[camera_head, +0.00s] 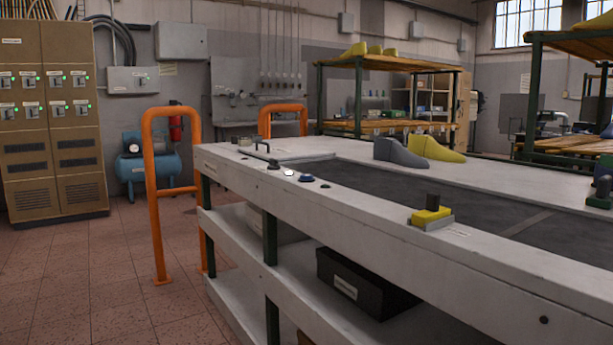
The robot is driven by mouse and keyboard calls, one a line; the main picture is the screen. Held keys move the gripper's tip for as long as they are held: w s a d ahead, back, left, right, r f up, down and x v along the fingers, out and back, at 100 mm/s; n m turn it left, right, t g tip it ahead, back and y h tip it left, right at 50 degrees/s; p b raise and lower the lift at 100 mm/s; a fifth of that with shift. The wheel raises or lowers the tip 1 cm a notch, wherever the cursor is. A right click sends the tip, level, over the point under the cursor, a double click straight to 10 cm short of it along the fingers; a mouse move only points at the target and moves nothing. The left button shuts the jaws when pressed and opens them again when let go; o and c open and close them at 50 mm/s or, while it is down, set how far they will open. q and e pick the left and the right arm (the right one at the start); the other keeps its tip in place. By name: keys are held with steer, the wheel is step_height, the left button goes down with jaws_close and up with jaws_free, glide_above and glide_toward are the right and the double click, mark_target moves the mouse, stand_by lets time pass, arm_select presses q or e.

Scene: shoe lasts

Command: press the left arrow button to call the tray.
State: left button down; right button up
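A yellow box with a dark top (431,215) stands further right on the same edge. Arrow markings are too small to read, so I cannot tell which is the left arrow button. No tray is clearly recognizable. A grey shoe last (400,154) and a yellow shoe last (436,149) stand side by side behind the dark belt surface (400,190). Neither gripper shows.
Orange guard rails (158,200) stand at the bench's left end. A black box (355,285) lies on the lower shelf. A brown cabinet (50,150) and a blue compressor (148,165) stand behind. The tiled floor at left front is clear.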

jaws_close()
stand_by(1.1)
